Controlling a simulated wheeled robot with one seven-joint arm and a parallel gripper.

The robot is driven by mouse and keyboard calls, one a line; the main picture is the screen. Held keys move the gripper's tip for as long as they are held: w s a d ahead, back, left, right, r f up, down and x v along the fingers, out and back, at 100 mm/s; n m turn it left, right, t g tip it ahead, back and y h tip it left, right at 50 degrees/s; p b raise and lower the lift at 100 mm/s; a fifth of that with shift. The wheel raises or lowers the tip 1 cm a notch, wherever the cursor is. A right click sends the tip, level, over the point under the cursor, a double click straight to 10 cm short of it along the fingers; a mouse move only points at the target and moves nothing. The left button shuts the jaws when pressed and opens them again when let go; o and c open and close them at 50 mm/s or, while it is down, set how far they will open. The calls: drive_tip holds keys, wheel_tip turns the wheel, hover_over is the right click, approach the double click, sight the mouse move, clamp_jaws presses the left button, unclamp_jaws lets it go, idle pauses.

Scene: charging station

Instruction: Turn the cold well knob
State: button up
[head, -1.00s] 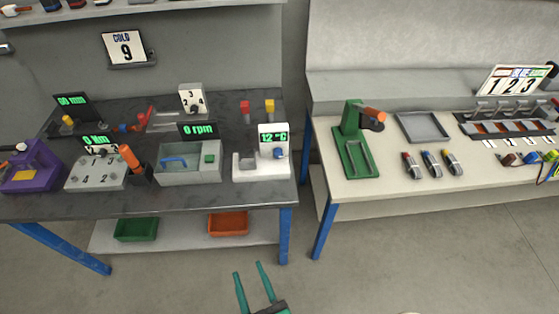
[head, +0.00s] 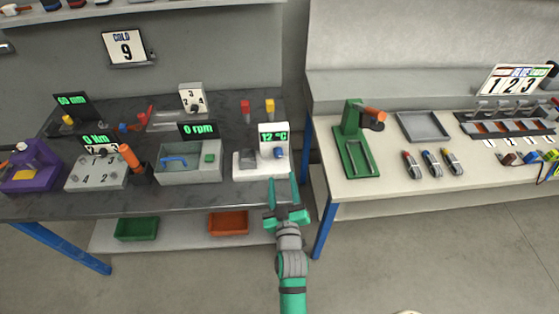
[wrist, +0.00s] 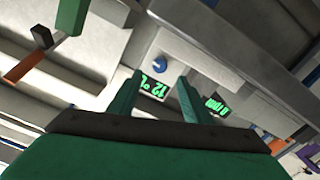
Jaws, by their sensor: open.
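The cold well is a white unit (head: 247,166) at the right front end of the dark bench, with a green "12 °C" display (head: 273,136). Its blue knob (head: 278,153) is on the upright part, below the display. In the wrist view the blue knob (wrist: 159,65) shows ahead of the fingers, near the display (wrist: 152,88). My gripper (head: 283,192) is open and empty, in front of the bench edge and below the knob in the head view. Its two green fingers (wrist: 156,97) also show in the wrist view, apart from the knob.
A grey box with a "0 rpm" display (head: 199,131) stands left of the white unit. A green press (head: 354,150) stands on the pale bench (head: 330,187) to the right. A narrow gap separates the benches.

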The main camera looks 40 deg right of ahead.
sight(279, 157)
drive_tip(key=x, duration=0.9)
drive_tip(key=shift+w, duration=0.2)
drive_tip(key=c, duration=1.1)
